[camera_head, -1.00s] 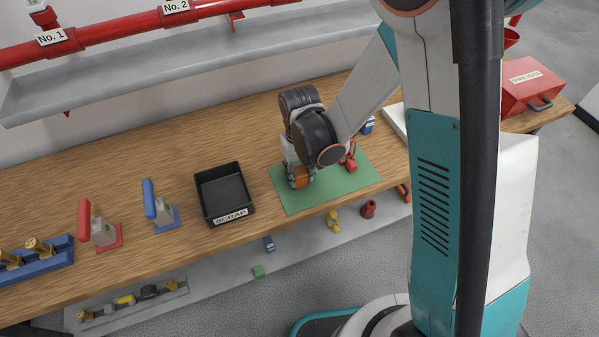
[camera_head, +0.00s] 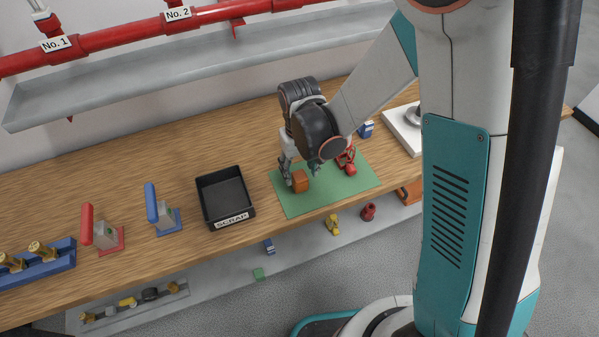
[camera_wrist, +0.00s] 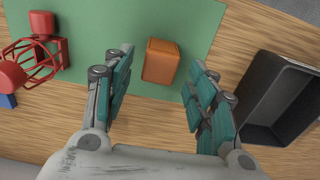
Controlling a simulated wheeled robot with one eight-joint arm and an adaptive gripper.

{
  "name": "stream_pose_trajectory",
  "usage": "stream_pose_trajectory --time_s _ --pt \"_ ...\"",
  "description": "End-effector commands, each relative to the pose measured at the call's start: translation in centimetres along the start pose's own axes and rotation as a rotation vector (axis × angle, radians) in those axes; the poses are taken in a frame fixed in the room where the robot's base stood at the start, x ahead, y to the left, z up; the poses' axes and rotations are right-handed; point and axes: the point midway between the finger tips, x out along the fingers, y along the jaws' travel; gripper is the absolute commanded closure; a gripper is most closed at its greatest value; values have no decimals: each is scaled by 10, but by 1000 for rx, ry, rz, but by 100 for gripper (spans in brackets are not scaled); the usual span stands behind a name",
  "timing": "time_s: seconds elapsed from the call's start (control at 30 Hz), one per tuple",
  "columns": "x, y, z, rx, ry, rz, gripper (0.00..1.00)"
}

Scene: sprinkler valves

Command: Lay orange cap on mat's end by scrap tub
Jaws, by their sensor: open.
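The orange cap (camera_head: 300,181) lies on the green mat (camera_head: 318,200), toward the mat's left end on the side of the scrap tub. The black scrap tub (camera_head: 223,219) stands on the bench just left of the mat. My gripper (camera_head: 301,180) is open, low over the mat, with its fingers on either side of the cap. In the wrist view, the cap (camera_wrist: 161,61) sits between and beyond the two teal finger pads (camera_wrist: 160,88), with gaps on both sides. The tub (camera_wrist: 284,98) shows at the right there.
A red caged part (camera_head: 347,161) lies on the mat's right part, with a blue item (camera_head: 366,129) behind it. Red-handled (camera_head: 101,234) and blue-handled (camera_head: 160,212) blocks stand left of the tub. A red pipe and grey trough run behind the bench.

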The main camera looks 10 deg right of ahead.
Motion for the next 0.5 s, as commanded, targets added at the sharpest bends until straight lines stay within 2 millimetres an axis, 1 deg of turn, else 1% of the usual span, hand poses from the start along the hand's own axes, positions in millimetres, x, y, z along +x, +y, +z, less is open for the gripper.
stream_pose_trajectory --time_s 0.03,0.2,0.33,0.5 --pt "-15 0 0 0 0 0 48" --pt "-50 0 0 0 0 0 48" --pt "-69 0 0 0 0 0 48" --pt "-83 0 0 0 0 0 48"
